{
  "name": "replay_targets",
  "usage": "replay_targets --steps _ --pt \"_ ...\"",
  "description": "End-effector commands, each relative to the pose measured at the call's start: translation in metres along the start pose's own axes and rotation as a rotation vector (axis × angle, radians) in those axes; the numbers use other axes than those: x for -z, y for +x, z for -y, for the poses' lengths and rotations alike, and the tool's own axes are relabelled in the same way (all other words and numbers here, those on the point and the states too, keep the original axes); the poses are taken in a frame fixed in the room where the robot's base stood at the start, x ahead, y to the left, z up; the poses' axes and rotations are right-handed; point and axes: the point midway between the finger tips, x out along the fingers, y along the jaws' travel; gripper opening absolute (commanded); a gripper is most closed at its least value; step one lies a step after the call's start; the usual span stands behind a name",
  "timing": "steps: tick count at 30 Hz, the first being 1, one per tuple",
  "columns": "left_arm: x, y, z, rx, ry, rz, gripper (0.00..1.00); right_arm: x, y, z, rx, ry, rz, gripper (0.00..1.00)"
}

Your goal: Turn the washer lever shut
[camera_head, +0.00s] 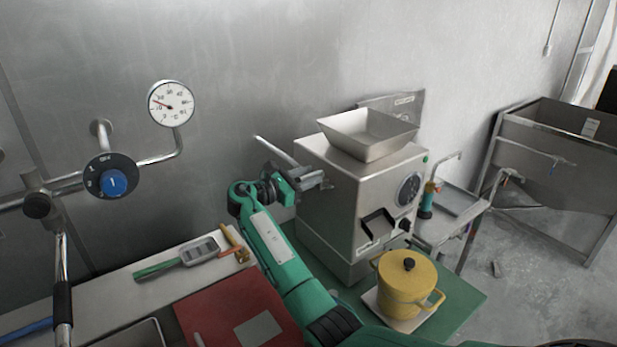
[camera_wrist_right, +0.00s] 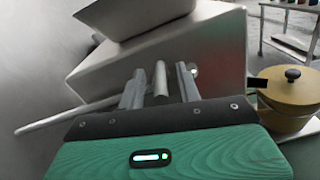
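A thin bare metal lever (camera_head: 274,149) slants up and left from the left side of the steel grinder (camera_head: 345,195). It also shows in the right wrist view as a pale rod (camera_wrist_right: 62,116) running to the left. I cannot tell for sure that this is the washer lever. My right gripper (camera_head: 318,181) is at the grinder's left side, just below the lever. In the wrist view its two fingers (camera_wrist_right: 160,88) are apart. A short grey round peg (camera_wrist_right: 160,76) shows between them, with a gap on each side. My left gripper is not in view.
A yellow pot (camera_head: 405,290) stands in front of the grinder. A wall pipe with a blue-centred dial (camera_head: 113,183) and a gauge (camera_head: 171,103) is on the left. A red board (camera_head: 220,310) and a grey-headed tool (camera_head: 200,250) lie on the counter. A steel sink (camera_head: 550,150) stands right.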

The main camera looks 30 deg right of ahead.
Motion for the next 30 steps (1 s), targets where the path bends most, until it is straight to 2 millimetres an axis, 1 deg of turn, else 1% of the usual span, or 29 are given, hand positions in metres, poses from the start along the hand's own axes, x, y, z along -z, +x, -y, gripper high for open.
replay_targets --steps 5,12,15,18,21,24,30 --pt "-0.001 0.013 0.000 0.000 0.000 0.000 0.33 0.004 -0.029 0.000 -0.004 0.002 -0.003 0.34" --pt "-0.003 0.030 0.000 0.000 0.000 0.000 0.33 0.004 -0.085 0.000 -0.002 0.003 -0.002 0.34" --pt "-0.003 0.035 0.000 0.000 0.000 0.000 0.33 0.003 -0.105 0.000 -0.003 0.002 -0.002 0.34" --pt "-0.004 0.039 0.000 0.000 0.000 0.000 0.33 0.002 -0.120 -0.001 -0.002 0.002 -0.001 0.34" --pt "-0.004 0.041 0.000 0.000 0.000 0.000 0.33 0.001 -0.129 -0.001 -0.001 0.001 -0.001 0.34" --pt "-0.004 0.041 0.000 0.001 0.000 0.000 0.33 0.000 -0.133 0.000 0.000 0.001 -0.001 0.34" --pt "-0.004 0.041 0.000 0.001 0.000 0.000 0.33 0.000 -0.134 -0.001 0.000 0.001 0.000 0.34"
